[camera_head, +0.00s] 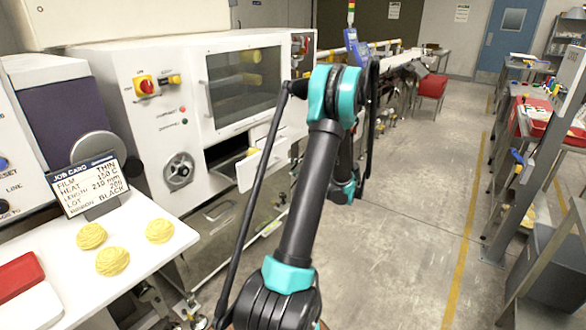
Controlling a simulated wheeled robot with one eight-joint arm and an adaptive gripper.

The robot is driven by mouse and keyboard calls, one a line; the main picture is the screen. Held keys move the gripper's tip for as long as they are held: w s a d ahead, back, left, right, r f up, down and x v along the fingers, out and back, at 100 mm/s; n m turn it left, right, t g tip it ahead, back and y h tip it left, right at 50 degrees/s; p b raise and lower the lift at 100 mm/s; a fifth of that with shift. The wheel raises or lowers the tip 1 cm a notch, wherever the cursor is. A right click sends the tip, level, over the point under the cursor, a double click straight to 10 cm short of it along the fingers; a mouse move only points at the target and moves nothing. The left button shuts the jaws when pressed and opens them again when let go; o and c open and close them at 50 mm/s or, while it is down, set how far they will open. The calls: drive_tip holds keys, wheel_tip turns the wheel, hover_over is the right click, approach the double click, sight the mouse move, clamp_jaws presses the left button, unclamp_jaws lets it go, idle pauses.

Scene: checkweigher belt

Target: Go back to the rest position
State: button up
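My arm, black with teal joints, rises from the bottom middle and reaches forward over the aisle beside the white machine. The far end of the arm is behind its own links, and my gripper cannot be made out. What it holds, if anything, is hidden. Three yellow nest-shaped bundles (113,261) lie on the white table (150,225) at the left. A job card (90,186) stands upright behind them.
The white machine (150,120) with a window and an open drawer (262,165) stands left of my arm. Red and white trays (20,274) lie at the table's left edge. Benches (520,130) line the right side. A red chair (431,90) stands farther back. The floor (420,220) between is clear.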

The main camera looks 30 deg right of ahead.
idle(0.3)
drive_tip(key=s+a+n+g, duration=0.3)
drive_tip(key=a+n+g, duration=0.35)
drive_tip(key=a, duration=2.15)
drive_tip(key=s+a+f+n+g+h, duration=0.2)
drive_tip(key=s+a, duration=0.4)
drive_tip(key=s, duration=0.5)
drive_tip(key=s+a+f+n+g+h, duration=0.2)
drive_tip(key=s+a+n, duration=0.3)
drive_tip(key=s, duration=0.5)
drive_tip(key=shift+s+a+h, duration=0.35)
drive_tip(key=shift+a+h, duration=0.1)
drive_tip(key=shift+h, duration=0.25)
